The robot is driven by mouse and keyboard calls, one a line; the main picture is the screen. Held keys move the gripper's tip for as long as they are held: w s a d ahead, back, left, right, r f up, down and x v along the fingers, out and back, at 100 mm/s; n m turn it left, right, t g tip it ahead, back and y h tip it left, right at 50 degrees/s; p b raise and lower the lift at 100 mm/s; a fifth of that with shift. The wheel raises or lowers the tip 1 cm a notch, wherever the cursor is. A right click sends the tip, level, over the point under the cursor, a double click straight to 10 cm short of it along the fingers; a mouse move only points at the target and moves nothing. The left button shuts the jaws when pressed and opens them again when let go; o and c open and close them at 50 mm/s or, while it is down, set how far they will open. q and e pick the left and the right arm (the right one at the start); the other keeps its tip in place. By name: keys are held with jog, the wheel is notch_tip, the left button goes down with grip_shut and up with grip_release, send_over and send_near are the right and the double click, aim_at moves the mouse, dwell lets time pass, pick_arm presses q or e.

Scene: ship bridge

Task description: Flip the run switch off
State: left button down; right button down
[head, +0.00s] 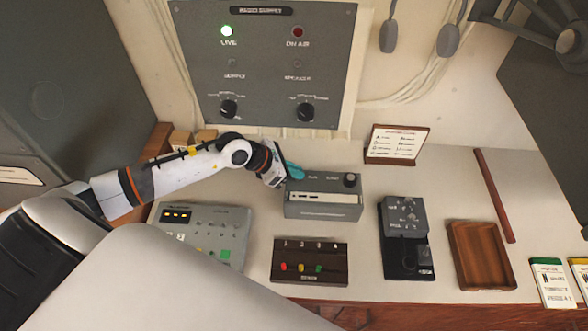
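A grey box (324,205) stands on the desk in the middle of the head view. Its top has small labels, one of which seems to read RUN, and a black knob (350,180) at the right. No run switch can be made out; the left part of the top is partly covered by my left gripper (294,172). That gripper comes in from the left, with its teal fingertips at the box's upper left edge. Whether it touches the box, and whether the fingers are apart, I cannot tell. My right gripper is not in view.
A grey panel (262,95) with a lit green LIVE lamp hangs behind. A button console (215,222), a dark box with coloured knobs (310,262), a black-based key device (405,240) and a wooden tray (478,255) surround the box. A framed card (396,143) stands behind.

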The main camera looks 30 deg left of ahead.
pick_arm(q)
jog(key=shift+s, duration=0.1)
jog(key=shift+s+d+f+m+t+y+b, duration=0.15)
jog(key=shift+m+t+y+b, duration=0.1)
jog(key=shift+t+b, duration=0.25)
jog(key=shift+s+d+f+m+t+y+b, duration=0.15)
jog(key=shift+m+t+b, duration=0.15)
jog(key=shift+t, duration=0.3)
jog(key=m+t+b, duration=0.1)
jog(key=b, duration=0.3)
jog(key=s+t+b, duration=0.1)
jog(key=t+b, duration=0.1)
jog(key=b, duration=0.1)
jog(key=m+t+b, duration=0.1)
jog(key=b, duration=0.3)
jog(key=shift+s+d+f+m+t+y+b, duration=0.2)
jog(key=shift+f+m+t+y+b, duration=0.15)
jog(key=shift+t+y, duration=0.05)
jog(key=shift+r+t+b, duration=0.2)
jog(key=shift+t+b, duration=0.2)
jog(key=shift+b, duration=0.25)
jog(key=c, duration=1.5)
grip_release()
jog(key=shift+f, duration=0.1)
